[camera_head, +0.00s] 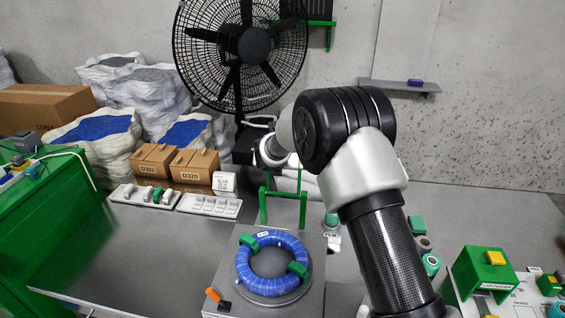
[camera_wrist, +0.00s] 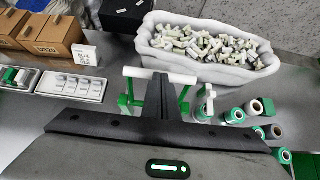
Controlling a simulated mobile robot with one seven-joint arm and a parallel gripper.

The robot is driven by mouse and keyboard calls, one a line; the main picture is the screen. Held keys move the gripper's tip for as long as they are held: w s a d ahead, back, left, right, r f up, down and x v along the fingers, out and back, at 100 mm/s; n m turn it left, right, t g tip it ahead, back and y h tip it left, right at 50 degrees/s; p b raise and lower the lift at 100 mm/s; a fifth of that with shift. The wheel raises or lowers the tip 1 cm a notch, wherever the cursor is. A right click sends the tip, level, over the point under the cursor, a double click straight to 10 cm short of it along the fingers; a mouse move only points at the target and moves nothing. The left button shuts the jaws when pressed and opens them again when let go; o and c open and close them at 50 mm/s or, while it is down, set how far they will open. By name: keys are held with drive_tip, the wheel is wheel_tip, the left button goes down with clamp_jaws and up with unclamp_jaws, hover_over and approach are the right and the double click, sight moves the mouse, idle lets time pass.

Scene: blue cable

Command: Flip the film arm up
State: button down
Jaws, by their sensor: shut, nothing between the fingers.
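The film arm appears to be the green frame (camera_head: 283,207) standing behind the blue cable coil in the head view. In the wrist view its white crossbar (camera_wrist: 178,78) runs sideways just past my fingertips, with green legs below on both sides. My gripper (camera_wrist: 160,82) is shut and empty, its dark fingers pointing at the middle of that bar and covering part of it. I cannot tell whether the fingers touch the bar. The blue cable coil (camera_head: 243,272) lies on a grey plate with green clips on it. My arm hides part of the area right of the frame.
White trays (camera_head: 208,206) and cardboard boxes (camera_head: 194,165) stand behind left. Green rolls (camera_head: 431,264) and a green machine block (camera_head: 482,273) are at right. A white sack of small parts (camera_wrist: 205,50) lies beyond the bar.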

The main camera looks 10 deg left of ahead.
drive_tip(key=shift+w+d+r, duration=0.4)
drive_tip(key=shift+w+r, duration=0.3)
drive_tip(key=shift+w, duration=0.1)
drive_tip(key=s+f+v, duration=0.1)
drive_tip(key=v, duration=1.6)
drive_tip(key=shift+s+a+b, duration=0.35)
drive_tip(key=shift+s+b, duration=0.05)
drive_tip(key=shift+b, duration=0.05)
